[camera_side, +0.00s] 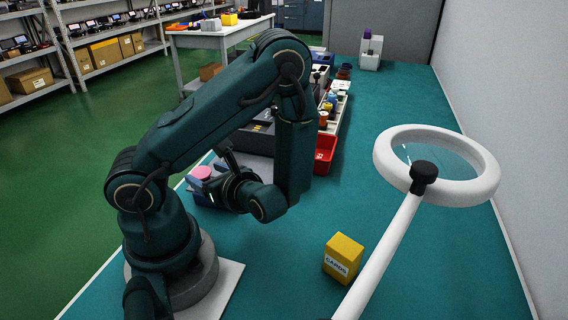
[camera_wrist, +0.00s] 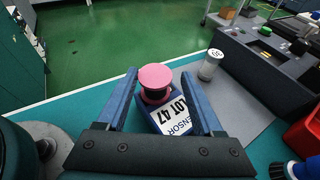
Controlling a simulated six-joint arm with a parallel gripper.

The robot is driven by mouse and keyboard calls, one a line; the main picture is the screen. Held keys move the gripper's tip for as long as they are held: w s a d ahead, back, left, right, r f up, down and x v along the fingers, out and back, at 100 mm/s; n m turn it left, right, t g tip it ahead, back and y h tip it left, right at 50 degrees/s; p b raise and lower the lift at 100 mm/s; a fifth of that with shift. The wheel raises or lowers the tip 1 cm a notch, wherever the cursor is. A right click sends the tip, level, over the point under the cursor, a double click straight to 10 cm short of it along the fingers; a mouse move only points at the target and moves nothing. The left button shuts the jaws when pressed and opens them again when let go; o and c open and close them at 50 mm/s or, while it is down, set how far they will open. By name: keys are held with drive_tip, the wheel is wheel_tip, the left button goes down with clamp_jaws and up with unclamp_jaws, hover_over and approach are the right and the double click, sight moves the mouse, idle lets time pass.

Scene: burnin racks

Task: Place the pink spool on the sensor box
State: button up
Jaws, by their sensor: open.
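The pink spool (camera_wrist: 155,77), with a dark body below its pink top, is upright between my fingers in the wrist view. It appears to stand on the far part of the sensor box (camera_wrist: 174,119), a blue box with a white "SENSOR LOT 47" label. In the side view the spool's pink top (camera_side: 202,172) shows left of my wrist, and the sensor box is partly hidden. My gripper (camera_wrist: 159,74) is open, with one blue finger on each side of the spool and visible gaps. The exact contact under the spool is hidden.
A red bin (camera_side: 325,152) is farther along the bench. A yellow cards box (camera_side: 343,256) and a ring magnifier (camera_side: 480,187) stand at the right.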

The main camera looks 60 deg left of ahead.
drive_tip(key=w+d+r+n+t+h, duration=0.1)
drive_tip(key=d+r+n+h, duration=0.1)
drive_tip(key=d+n+h, duration=0.4)
drive_tip(key=d+r+n+h, duration=0.3)
drive_tip(key=d+h, duration=0.1)
drive_tip(key=d, duration=0.4)
drive_tip(key=w+d+r+n+t+h, duration=0.3)
drive_tip(key=w+d+r+n+t, duration=0.1)
drive_tip(key=r+n+t, duration=0.2)
drive_tip(key=shift+t+h, duration=0.4)
drive_tip(key=shift+t, duration=0.5)
